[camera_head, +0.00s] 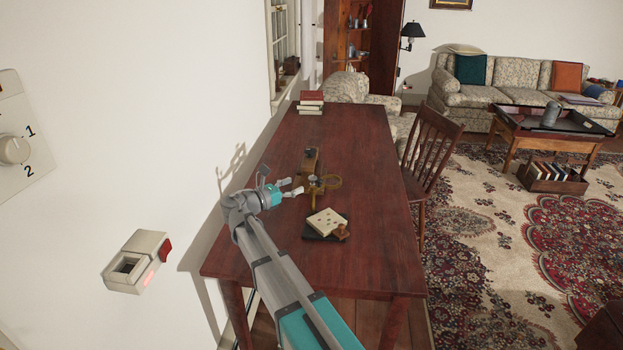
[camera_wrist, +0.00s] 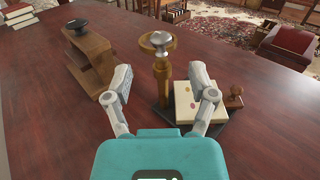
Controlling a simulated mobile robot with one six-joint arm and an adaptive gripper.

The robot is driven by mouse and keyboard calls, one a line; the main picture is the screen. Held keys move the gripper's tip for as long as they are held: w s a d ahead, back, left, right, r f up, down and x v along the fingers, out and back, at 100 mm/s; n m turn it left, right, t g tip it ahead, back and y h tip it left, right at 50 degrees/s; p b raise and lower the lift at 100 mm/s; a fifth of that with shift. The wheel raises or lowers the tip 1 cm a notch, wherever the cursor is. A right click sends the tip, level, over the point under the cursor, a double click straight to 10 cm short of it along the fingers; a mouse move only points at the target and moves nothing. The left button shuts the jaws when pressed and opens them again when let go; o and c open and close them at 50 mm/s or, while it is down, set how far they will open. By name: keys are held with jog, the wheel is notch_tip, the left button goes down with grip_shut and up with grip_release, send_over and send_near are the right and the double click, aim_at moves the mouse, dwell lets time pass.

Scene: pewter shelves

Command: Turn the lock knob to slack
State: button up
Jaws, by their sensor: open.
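On the table, a brass-coloured post (camera_wrist: 161,85) carries a ring with a silver round knob (camera_wrist: 159,39) at its top. It also shows in the head view (camera_head: 317,188). Left of it in the wrist view stands a stepped wooden block (camera_wrist: 92,58) with a black knob (camera_wrist: 80,26) on top. I cannot tell which knob is the lock knob, and no slack mark is readable. My gripper (camera_wrist: 160,84) is open and empty, fingers spread to either side of the post in the wrist view, with no visible contact. It also shows in the head view (camera_head: 284,182).
A cream dotted block (camera_wrist: 199,102) and a small wooden stamp (camera_wrist: 234,97) lie on a dark tray close right of the post. A numbered dial (camera_head: 14,149) is on the wall. The table's right side is clear.

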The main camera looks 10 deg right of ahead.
aim_at(312, 176)
jog(key=shift+x, duration=3.8)
grip_shut()
